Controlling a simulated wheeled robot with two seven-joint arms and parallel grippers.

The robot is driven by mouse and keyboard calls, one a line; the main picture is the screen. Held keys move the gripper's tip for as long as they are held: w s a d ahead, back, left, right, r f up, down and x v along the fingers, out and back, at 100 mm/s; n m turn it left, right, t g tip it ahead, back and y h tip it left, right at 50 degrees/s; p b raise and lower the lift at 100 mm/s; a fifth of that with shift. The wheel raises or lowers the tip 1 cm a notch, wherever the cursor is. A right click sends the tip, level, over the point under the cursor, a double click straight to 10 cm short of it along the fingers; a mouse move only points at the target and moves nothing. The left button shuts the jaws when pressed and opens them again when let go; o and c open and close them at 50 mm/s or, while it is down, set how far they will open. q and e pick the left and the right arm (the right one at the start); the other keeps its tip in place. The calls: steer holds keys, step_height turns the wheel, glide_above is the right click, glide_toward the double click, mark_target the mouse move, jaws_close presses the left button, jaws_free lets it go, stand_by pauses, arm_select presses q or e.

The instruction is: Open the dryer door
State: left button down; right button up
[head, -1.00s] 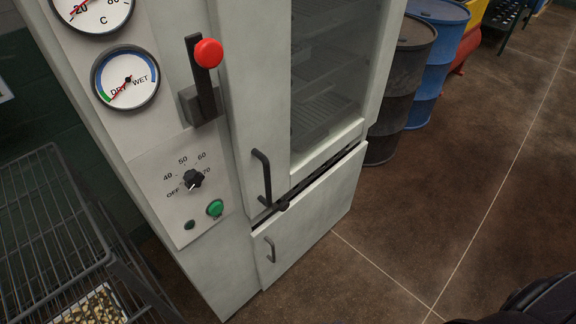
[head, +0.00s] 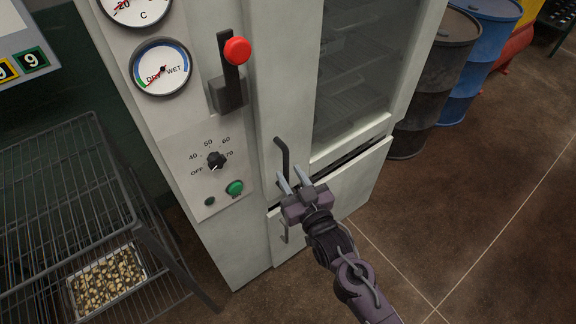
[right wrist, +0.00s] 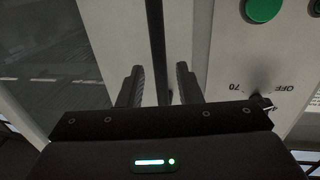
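The dryer door (head: 286,100) is a pale panel with a glass window and looks shut. Its black vertical handle (head: 283,158) is near the door's lower left. My right gripper (head: 292,181) is at the handle's lower part with its fingers apart. In the right wrist view the dark handle bar (right wrist: 157,50) runs between the two open fingers (right wrist: 159,85), with a gap on each side. The handle's lower end is hidden by the gripper in the head view. My left gripper is not in view.
A red-knobbed lever (head: 237,50), a dial (head: 216,160) and a green button (head: 235,187) are left of the handle. A lower door handle (head: 283,232) is below. A wire rack (head: 80,150) stands left; barrels (head: 435,80) stand right. The floor in front is clear.

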mark_target(288, 171)
steer(key=shift+x, duration=1.6)
steer(key=shift+c, duration=0.4)
jaws_close()
